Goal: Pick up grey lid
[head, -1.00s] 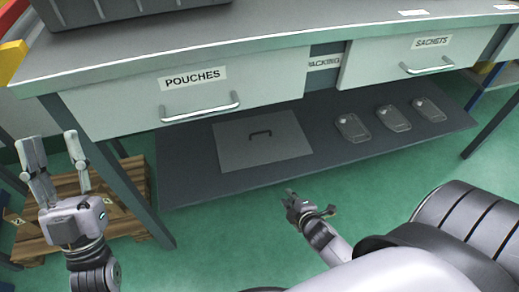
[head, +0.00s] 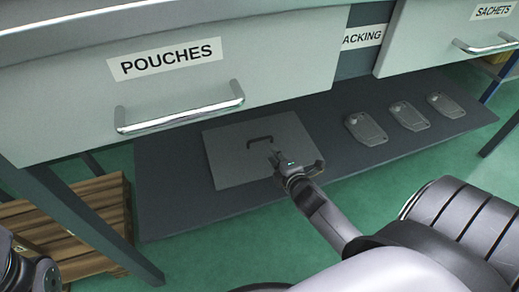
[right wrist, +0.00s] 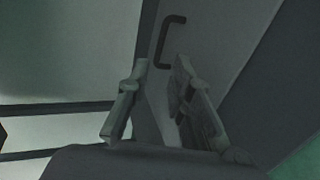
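The grey lid (head: 232,169) is a flat square plate with a dark bar handle (head: 262,141). It lies flat on the dark lower shelf under the drawers. My right gripper (head: 292,157) is over the lid's right part, close to the handle. In the right wrist view the two fingers (right wrist: 160,68) are apart with nothing between them. The handle (right wrist: 167,40) shows just beyond the fingertips, on the lid (right wrist: 215,35). My left gripper's fingers are out of view; only a dark part of my left arm shows at the lower left.
The POUCHES drawer (head: 90,100) with its metal handle (head: 180,117) overhangs the shelf (head: 180,218). Three clear-grey castings (head: 366,129) lie right of the lid. A table leg (head: 85,225) and a wooden pallet (head: 100,200) stand at the left.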

